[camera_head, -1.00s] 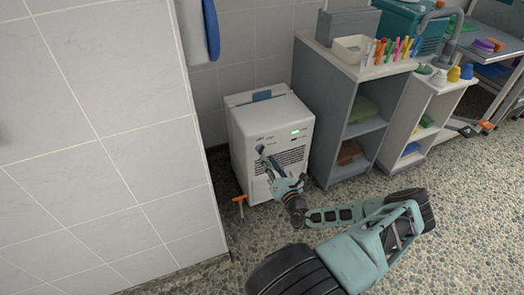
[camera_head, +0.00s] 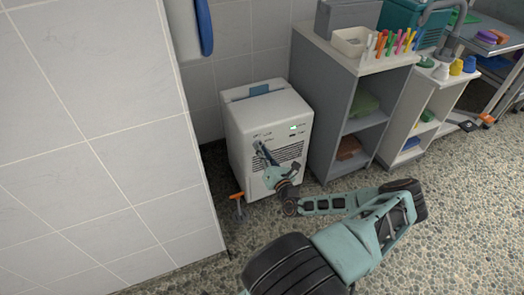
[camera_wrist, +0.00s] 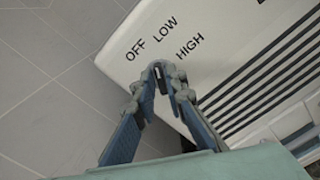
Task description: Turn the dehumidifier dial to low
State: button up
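The white dehumidifier (camera_head: 262,125) stands on the pebbled floor against the wall, with a lit green display on its front. My gripper (camera_head: 260,147) is at the upper left of that front. In the wrist view the labels OFF, LOW and HIGH (camera_wrist: 188,47) arc above the dial (camera_wrist: 161,82). The dial is small and dark with a pale mark. My gripper's fingertips (camera_wrist: 161,75) close in on both sides of it and partly hide it. The mark points roughly up toward LOW, leaning slightly to the OFF side; its exact setting is hard to tell.
A grey shelf unit (camera_head: 327,95) with pens and a white bin on top stands close on the right. A tiled wall (camera_head: 110,150) is at the left. An orange-handled tool (camera_head: 237,198) stands by the dehumidifier's lower left.

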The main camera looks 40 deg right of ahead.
grip_shut()
jog(key=shift+m+p, duration=0.65)
jog(key=shift+m, duration=0.85)
jog(key=shift+o, duration=2.4)
grip_release()
